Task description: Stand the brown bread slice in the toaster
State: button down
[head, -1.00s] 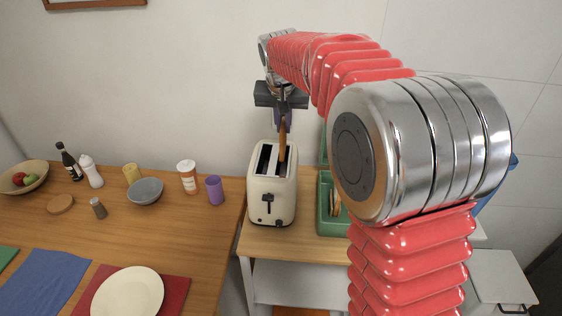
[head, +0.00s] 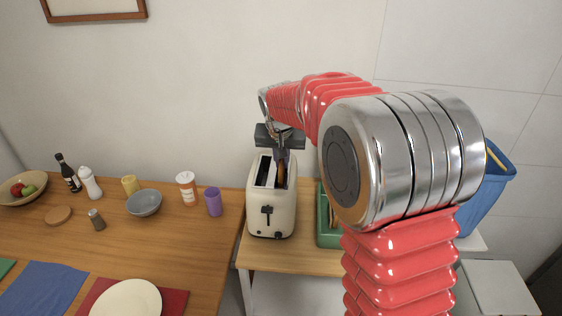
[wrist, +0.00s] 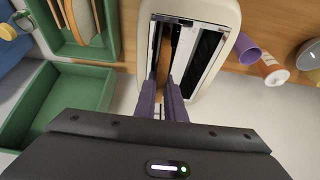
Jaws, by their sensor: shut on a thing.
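The cream toaster (head: 272,212) stands on the wooden side table, its two long slots facing up. My gripper (head: 282,160) is right above it, pointing down, shut on the brown bread slice (head: 281,177). The slice is upright with its lower part in the right-hand slot in the head view. In the wrist view the toaster (wrist: 226,18) fills the top middle. The slice (wrist: 165,50) shows there as a thin brown edge in the left slot, between the purple fingers of my gripper (wrist: 163,92). The other slot looks empty. The slice's bottom is hidden inside the toaster.
A green tray (head: 322,222) with bread slices stands right of the toaster, partly behind my arm. A purple cup (head: 213,202), an orange-labelled jar (head: 187,188) and a grey bowl (head: 144,203) stand left on the wooden counter. A blue bin (head: 487,195) is far right.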

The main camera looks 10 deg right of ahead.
jog(key=shift+f, duration=0.35)
jog(key=c, duration=1.8)
grip_release()
jog(key=shift+c, duration=0.2)
jog(key=shift+r, duration=0.1)
jog(key=v, duration=1.2)
jog(key=shift+s+r, duration=0.1)
jog(key=shift+r, duration=0.05)
